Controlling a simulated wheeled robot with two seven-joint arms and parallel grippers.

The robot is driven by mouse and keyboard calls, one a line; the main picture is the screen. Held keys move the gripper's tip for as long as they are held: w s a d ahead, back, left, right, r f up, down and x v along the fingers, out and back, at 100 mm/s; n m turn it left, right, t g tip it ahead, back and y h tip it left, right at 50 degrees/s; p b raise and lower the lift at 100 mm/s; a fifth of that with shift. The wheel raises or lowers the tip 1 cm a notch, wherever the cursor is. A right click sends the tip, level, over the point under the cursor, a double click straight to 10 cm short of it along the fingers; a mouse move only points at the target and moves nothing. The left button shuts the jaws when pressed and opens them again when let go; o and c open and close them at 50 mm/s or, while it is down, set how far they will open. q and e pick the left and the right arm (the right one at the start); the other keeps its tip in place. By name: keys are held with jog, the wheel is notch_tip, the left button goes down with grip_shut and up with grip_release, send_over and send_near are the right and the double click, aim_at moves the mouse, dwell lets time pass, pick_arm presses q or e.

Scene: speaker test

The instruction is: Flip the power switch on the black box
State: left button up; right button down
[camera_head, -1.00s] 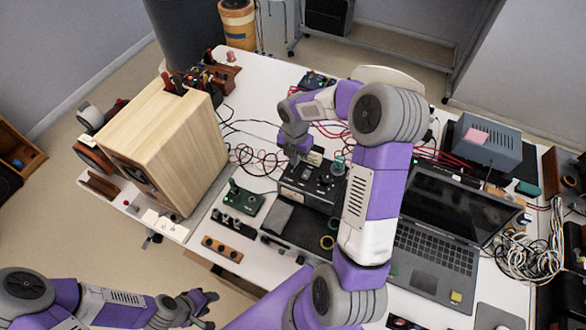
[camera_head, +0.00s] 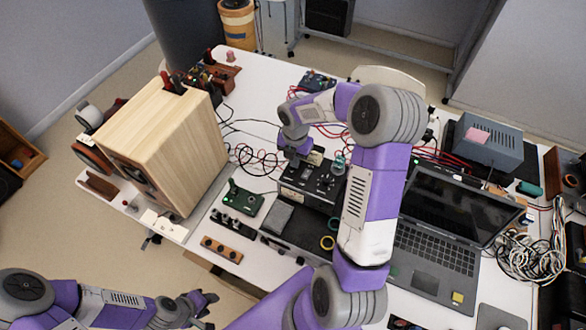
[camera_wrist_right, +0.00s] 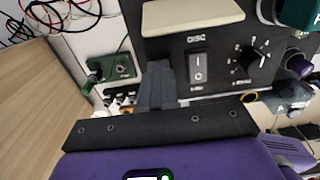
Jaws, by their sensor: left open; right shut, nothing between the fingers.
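The black box (camera_head: 320,178) stands on the white table, partly behind my right arm in the head view. In the right wrist view its dark front panel (camera_wrist_right: 222,78) shows a rocker switch (camera_wrist_right: 197,66) marked I and O, with a round knob (camera_wrist_right: 250,59) to its right. My right gripper (camera_wrist_right: 157,76) is shut and empty, its fingertips just left of the switch; I cannot tell whether they touch the panel. In the head view the right gripper (camera_head: 297,157) is over the box's left side. My left gripper (camera_head: 207,304) is open and empty, low at the left, off the table.
A wooden speaker (camera_head: 165,145) stands at the table's left. A green circuit board (camera_head: 243,201) lies left of the box, with loose cables behind. An open laptop (camera_head: 437,235) is to the right, near a grey instrument (camera_head: 486,143) and coiled cables (camera_head: 528,245).

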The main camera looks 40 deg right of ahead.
jog(key=shift+f, duration=0.25)
notch_tip(320, 180, up, 7)
jog(key=p, duration=0.6)
jog(key=shift+r, duration=0.1)
dwell(0.4)
